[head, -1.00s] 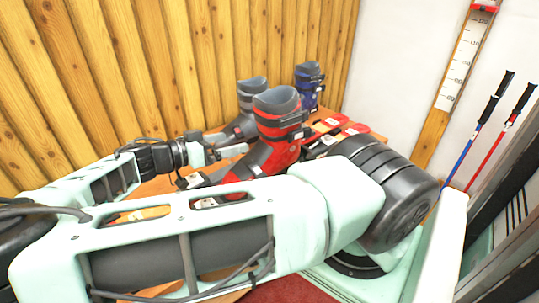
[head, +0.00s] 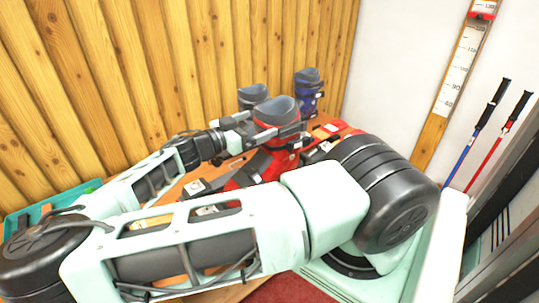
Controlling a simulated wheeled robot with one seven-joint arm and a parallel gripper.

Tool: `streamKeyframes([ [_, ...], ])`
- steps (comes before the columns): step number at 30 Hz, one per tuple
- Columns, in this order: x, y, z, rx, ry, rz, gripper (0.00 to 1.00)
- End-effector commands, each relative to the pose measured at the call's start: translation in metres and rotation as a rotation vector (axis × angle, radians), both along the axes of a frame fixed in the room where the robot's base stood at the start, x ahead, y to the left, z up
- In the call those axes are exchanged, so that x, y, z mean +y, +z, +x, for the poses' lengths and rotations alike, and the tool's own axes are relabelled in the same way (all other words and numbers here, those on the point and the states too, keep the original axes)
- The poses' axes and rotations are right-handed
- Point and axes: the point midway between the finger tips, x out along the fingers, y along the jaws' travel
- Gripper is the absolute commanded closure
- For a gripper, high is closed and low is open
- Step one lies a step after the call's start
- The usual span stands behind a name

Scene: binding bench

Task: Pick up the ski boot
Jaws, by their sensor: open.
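A red ski boot with a dark grey cuff (head: 274,109) stands upright on the wooden bench, its lower part partly hidden by my arm. A grey boot (head: 252,93) stands behind it, mostly hidden. A blue boot (head: 308,84) stands farther back to the right. The task does not say which boot is meant. My gripper (head: 280,129) is open at the red boot's upper shaft, reaching in from the left.
Red and grey bindings (head: 333,127) lie on the bench right of the boots. A teal tray (head: 72,197) sits at the left. Two ski poles (head: 490,118) and a measuring board (head: 458,88) lean at the right wall. A wooden plank wall (head: 180,60) closes off the back.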

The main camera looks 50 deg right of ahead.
Motion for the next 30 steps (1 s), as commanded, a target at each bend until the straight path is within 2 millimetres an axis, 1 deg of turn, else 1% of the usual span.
streamKeyframes([
  [4,-0.011,0.004,-0.003,0.001,-0.003,-0.001,0.0],
  [8,-0.03,0.008,-0.009,0.002,-0.005,-0.001,0.0],
  [12,-0.047,0.006,-0.013,0.001,0.0,-0.001,0.0],
  [15,-0.052,0.004,-0.014,0.002,0.001,0.0,0.0],
  [21,-0.052,0.003,-0.014,0.001,0.002,0.001,0.0],
  [22,-0.052,0.003,-0.014,0.001,0.002,0.001,0.03],
  [23,-0.052,0.003,-0.014,0.001,0.002,0.001,0.11],
  [24,-0.052,0.003,-0.014,0.001,0.002,0.001,0.22],
  [26,-0.052,0.003,-0.014,0.001,0.002,0.001,0.39],
  [27,-0.052,0.003,-0.014,0.0,0.002,0.001,0.5],
  [30,-0.052,0.003,-0.014,0.0,0.002,0.001,0.76],
])
